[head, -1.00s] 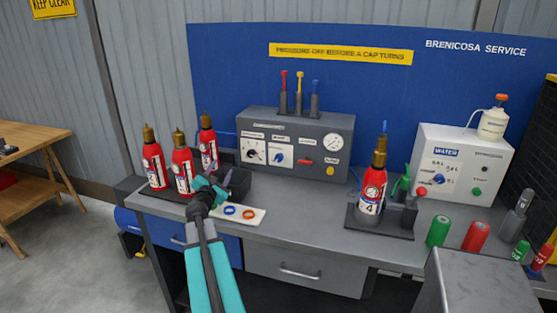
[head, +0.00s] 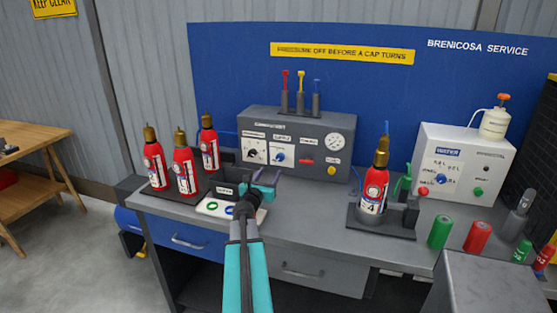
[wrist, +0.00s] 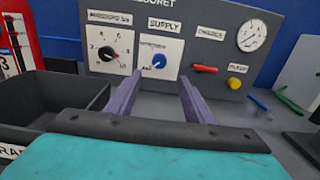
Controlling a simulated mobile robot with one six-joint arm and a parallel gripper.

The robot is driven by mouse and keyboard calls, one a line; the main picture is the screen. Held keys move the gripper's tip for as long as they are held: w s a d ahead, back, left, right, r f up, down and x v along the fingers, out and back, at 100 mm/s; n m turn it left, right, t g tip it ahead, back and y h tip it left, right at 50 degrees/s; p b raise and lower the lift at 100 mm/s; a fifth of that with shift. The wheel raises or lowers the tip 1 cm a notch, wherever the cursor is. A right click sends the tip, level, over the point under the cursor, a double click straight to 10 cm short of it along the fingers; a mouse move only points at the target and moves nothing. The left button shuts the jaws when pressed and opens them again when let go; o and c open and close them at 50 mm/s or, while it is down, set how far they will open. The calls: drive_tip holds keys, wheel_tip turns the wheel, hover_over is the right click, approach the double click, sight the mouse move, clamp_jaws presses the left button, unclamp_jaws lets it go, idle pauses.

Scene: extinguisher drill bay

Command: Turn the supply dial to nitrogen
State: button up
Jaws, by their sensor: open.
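The supply dial (head: 279,154) is a small blue knob on a white plate, on the front of the grey control panel (head: 318,138). In the wrist view the blue supply dial (wrist: 159,61) sits under the word SUPPLY, ahead of my fingers and slightly left of their middle. The small print around it is too blurred to read in full. My gripper (head: 266,178) is open and empty in front of the panel, below and left of the dial in the head view. Its two purple fingers (wrist: 160,98) reach toward the panel, apart from the dial.
A black pressure dial (wrist: 108,53) is left of the supply dial; a red lever (wrist: 204,68), yellow button (wrist: 235,83) and gauge (wrist: 252,35) are right. A dark bin (wrist: 55,105) stands close left of my fingers. Red extinguishers (head: 185,177) stand at left, another (head: 373,190) at right.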

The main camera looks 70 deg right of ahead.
sight(279, 159)
drive_tip(key=shift+d, duration=0.1)
drive_tip(key=shift+w+d+p, duration=0.2)
drive_tip(key=shift+d+p, duration=0.65)
drive_tip(key=shift+d, duration=2.55)
drive_tip(key=shift+w+d+p, duration=0.2)
drive_tip(key=shift+d+p, duration=0.65)
drive_tip(key=shift+d, duration=2.5)
drive_tip(key=c, duration=0.9)
drive_tip(key=shift+d, duration=0.4)
drive_tip(key=shift+c, duration=0.7)
drive_tip(key=shift+a, duration=0.25)
drive_tip(key=shift+a+f, duration=0.1)
drive_tip(key=shift+f, duration=0.05)
